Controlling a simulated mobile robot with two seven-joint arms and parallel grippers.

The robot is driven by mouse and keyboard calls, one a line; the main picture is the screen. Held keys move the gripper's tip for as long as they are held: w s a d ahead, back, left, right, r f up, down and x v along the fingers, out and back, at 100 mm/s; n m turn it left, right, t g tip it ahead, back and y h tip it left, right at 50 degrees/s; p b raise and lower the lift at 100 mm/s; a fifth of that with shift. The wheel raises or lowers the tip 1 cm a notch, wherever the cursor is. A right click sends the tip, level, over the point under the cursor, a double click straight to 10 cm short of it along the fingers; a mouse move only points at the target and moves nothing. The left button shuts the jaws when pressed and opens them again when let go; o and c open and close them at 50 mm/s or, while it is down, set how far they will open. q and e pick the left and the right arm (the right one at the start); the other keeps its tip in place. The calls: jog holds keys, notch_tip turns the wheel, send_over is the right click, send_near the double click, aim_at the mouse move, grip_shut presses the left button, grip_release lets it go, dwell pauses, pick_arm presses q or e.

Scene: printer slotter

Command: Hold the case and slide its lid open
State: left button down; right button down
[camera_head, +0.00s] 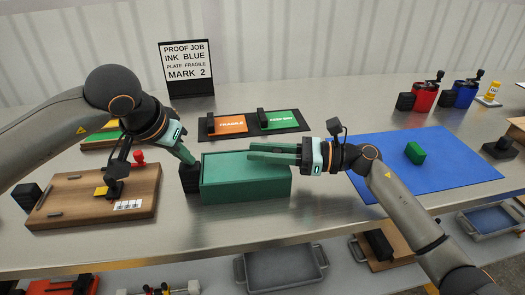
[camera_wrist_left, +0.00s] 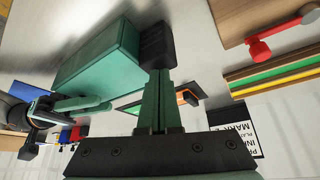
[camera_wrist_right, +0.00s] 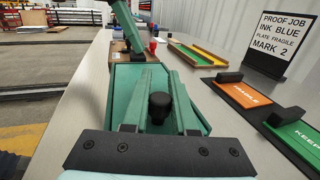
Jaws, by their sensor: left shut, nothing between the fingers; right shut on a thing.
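The green case (camera_head: 245,188) lies on the metal table in front of me, with a black block (camera_head: 190,179) at its left end. My left gripper (camera_head: 191,161) is shut and empty, its tips close to the top of that block; the left wrist view shows the block (camera_wrist_left: 157,45) just past the tips. I cannot tell whether they touch. My right gripper (camera_head: 252,152) lies low over the case top. In the right wrist view its fingers close around a black knob (camera_wrist_right: 160,106) on the green lid (camera_wrist_right: 128,76). How far the lid is slid is unclear.
A wooden board (camera_head: 85,205) stands left of the case. A black tray with orange and green plates (camera_head: 278,118) lies behind it, near a sign (camera_head: 187,62). A blue mat (camera_head: 450,165) with a green block (camera_head: 415,153) is at right. The table front is clear.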

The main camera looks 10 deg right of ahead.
pick_arm(q)
jog(key=shift+s+f, duration=0.15)
jog(key=shift+f, duration=0.25)
jog(key=shift+a, duration=0.1)
pick_arm(e)
jog(key=d, duration=1.6)
jog(key=shift+s+d, duration=0.15)
jog(key=shift+s, duration=0.2)
jog(key=c, duration=0.7)
grip_release()
jog(key=v, duration=1.2)
jog(key=shift+s, duration=0.1)
jog(key=shift+r, duration=0.1)
